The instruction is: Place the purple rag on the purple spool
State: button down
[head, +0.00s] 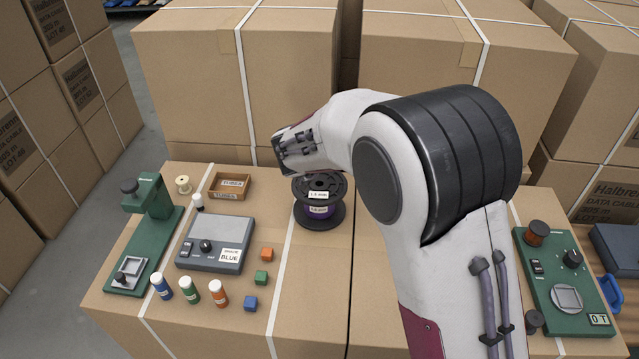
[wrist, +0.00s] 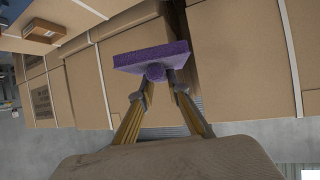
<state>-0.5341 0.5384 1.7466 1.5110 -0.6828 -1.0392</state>
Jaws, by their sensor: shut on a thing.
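The purple rag (wrist: 150,57) is a flat, spongy-looking slab with a rounded bump below it, seen in the wrist view. My gripper (wrist: 160,81) is shut on it, with the fingertips at the bump. In the head view the fingers and the rag are hidden behind my wrist. The purple spool (head: 318,212) has black flanges, a purple winding and white labels. It stands upright on the cardboard-box table, just below and right of my wrist end in the head view. The wrist view does not show it.
Large cartons (head: 250,80) stand behind the table. On the left are a wooden tray (head: 230,194), a grey scale (head: 215,245), a green press (head: 148,230), small bottles and coloured cubes. A green device (head: 565,280) is at the right. The table in front of the spool is clear.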

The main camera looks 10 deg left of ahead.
jog(key=a+n+y, duration=0.1)
jog(key=a+f+y, duration=0.1)
jog(key=a, duration=0.1)
jog(key=shift+s+n, duration=0.15)
jog(key=shift+n, duration=0.25)
jog(key=shift+s+a+f+n+y, duration=0.1)
jog(key=shift+a+f+n+y, duration=0.2)
jog(key=shift+a, duration=0.25)
jog(key=shift+s+a+f+n+y, duration=0.1)
jog(key=shift+a+f+n+y, duration=0.2)
jog(key=shift+a, duration=0.2)
send_over(319, 187)
jog(key=shift+f, duration=3.1)
jog(key=shift+f, duration=1.9)
jog(key=shift+s+f, duration=0.1)
jog(key=c, duration=1.9)
grip_release()
